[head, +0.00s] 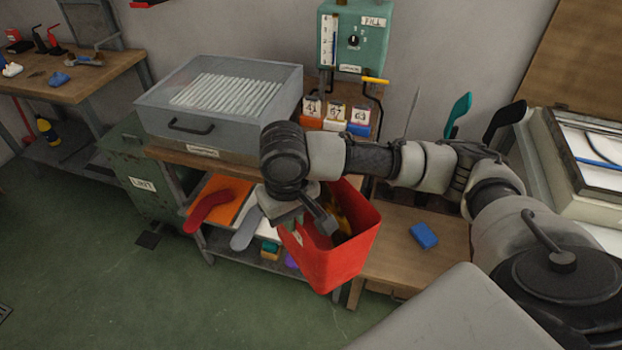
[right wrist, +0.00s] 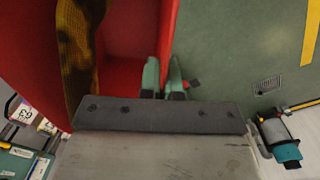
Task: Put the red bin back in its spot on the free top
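The red bin (head: 345,262) is in the head view, in front of the gap between the main bench and a lower wooden top (head: 385,262). It looks raised off the floor and slightly tilted. Something yellow and dark lies inside it; it shows as a mottled yellow-black strip (right wrist: 75,50) in the right wrist view. My right gripper (head: 320,220) is at the bin's rim. In the right wrist view its fingertips (right wrist: 163,80) sit on either side of the red wall (right wrist: 167,35), pinching it. My left gripper is not in view.
A blue block (head: 424,235) lies on the lower wooden top, which is otherwise mostly bare. A grey box with a ribbed window (head: 225,95) stands on the main bench, beside small numbered bins (head: 335,118). A light-coloured case (head: 580,165) stands at the right. Green floor is open in front.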

